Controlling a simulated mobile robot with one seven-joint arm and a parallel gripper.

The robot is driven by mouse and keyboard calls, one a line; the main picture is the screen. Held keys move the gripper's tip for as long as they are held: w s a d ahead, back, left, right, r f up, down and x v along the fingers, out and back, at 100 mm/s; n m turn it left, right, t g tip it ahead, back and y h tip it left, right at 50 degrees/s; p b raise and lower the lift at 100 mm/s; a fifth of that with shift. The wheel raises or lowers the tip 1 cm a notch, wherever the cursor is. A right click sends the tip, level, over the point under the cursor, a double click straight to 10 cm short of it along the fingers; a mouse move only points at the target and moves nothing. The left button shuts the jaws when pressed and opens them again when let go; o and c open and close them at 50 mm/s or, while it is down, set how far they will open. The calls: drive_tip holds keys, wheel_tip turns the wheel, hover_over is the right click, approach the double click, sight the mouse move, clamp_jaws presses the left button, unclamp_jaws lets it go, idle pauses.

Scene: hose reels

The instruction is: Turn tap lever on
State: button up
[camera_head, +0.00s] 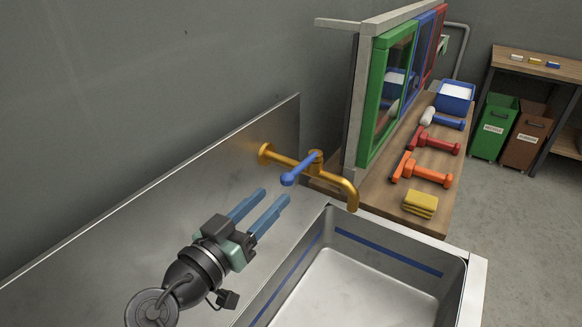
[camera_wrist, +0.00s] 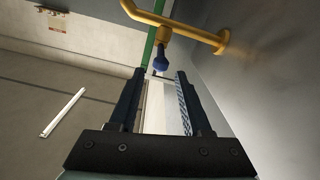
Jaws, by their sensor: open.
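The tap (camera_head: 343,186) is a yellow-orange pipe that comes off the metal wall panel and bends down over the sink (camera_head: 340,285). Its blue lever (camera_head: 298,171) points out from the tap body towards the lower left in the head view. My gripper (camera_head: 266,203) is open and empty, with its two blue fingers apart. It is to the lower left of the lever and not touching it. In the wrist view, the lever's blue end (camera_wrist: 159,64) shows beyond and between the fingertips (camera_wrist: 160,74), below the yellow tap pipe (camera_wrist: 190,31).
A wooden bench (camera_head: 436,212) behind the sink holds a yellow sponge stack (camera_head: 420,203), orange (camera_head: 422,172) and red (camera_head: 434,141) tools, and a blue bin (camera_head: 455,96). Green (camera_head: 385,95), blue and red framed panels rise beside the tap.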

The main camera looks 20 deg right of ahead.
sight(287, 182)
drive_tip(key=p+x, duration=0.1)
drive_tip(key=x, duration=0.8)
drive_tip(key=shift+w+d+p, duration=0.25)
drive_tip(key=shift+p, duration=0.05)
clamp_jaws()
idle(1.0)
